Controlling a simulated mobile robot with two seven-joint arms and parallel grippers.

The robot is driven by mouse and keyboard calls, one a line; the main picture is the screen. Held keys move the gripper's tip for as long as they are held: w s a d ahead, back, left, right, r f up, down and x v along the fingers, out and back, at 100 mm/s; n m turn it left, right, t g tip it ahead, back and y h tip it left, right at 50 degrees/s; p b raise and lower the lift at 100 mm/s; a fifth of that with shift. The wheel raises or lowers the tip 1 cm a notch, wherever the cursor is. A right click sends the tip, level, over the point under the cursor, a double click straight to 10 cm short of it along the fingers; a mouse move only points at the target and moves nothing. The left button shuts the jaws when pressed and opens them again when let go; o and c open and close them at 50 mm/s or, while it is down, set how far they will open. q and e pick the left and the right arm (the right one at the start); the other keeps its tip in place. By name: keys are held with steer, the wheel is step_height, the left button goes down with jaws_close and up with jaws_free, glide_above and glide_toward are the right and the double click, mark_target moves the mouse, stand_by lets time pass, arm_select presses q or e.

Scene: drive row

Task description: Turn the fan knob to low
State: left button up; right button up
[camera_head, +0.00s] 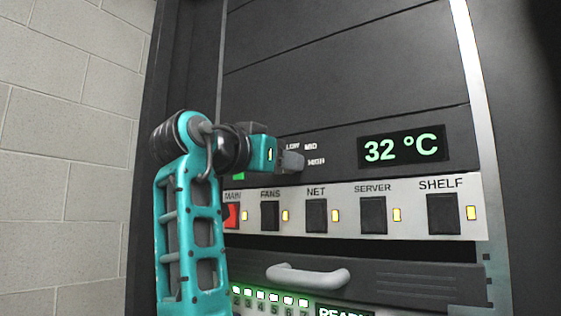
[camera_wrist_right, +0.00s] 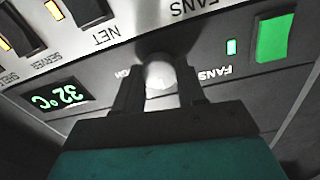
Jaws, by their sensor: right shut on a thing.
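The fan knob (camera_wrist_right: 158,78) shows as a pale round face between my right gripper's fingers in the wrist view. My right gripper (camera_wrist_right: 160,82) is shut on it, with one dark finger on each side. In the head view my right gripper (camera_head: 292,160) is at the panel beside the printed LOW, MID and HIGH marks (camera_head: 305,154) and hides the knob. I cannot tell which mark the knob points to. My left gripper is in neither view.
A green display (camera_head: 402,149) reads 32 °C right of the knob. Below is a strip of rocker switches, with a red MAIN switch (camera_head: 232,216) and dark FANS switch (camera_head: 270,216). A green switch (camera_wrist_right: 275,37) sits near the knob. A drawer handle (camera_head: 308,275) juts out lower down.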

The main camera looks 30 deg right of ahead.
steer(key=o, duration=1.1)
steer(key=shift+c, duration=0.2)
steer(key=b+v, duration=0.1)
steer(key=v, duration=1.2)
steer(key=shift+f, duration=0.1)
